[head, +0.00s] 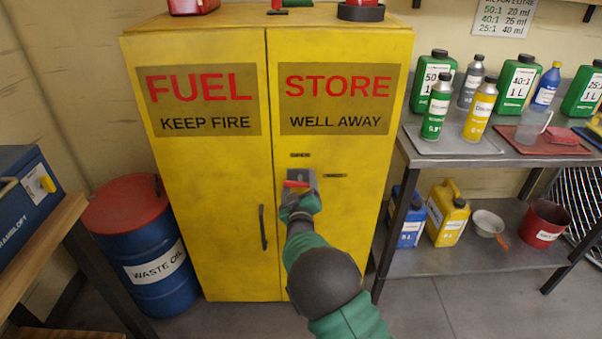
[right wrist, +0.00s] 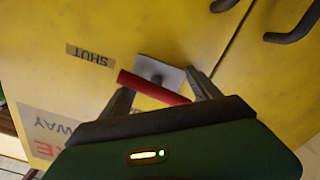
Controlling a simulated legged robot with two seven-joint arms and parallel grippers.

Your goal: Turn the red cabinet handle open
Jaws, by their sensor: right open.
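The red handle (head: 296,184) is a short bar on a small grey plate (head: 305,175) on the right door of the yellow cabinet (head: 215,170). My right gripper (head: 300,198) is at the handle, its jaws open and partly covering the plate. In the right wrist view, the red handle (right wrist: 152,87) crosses the space between the two fingers of my right gripper (right wrist: 160,95). One end of the bar reaches past the left finger. I cannot tell whether a finger touches it. A SHUT label (right wrist: 90,55) is beside the plate. My left gripper is not in view.
A black pull (head: 263,228) is low by the door seam. A shelf table (head: 480,153) with bottles and cans stands to the right. A blue drum (head: 160,275) with a red lid stands left, beside a bench (head: 40,240).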

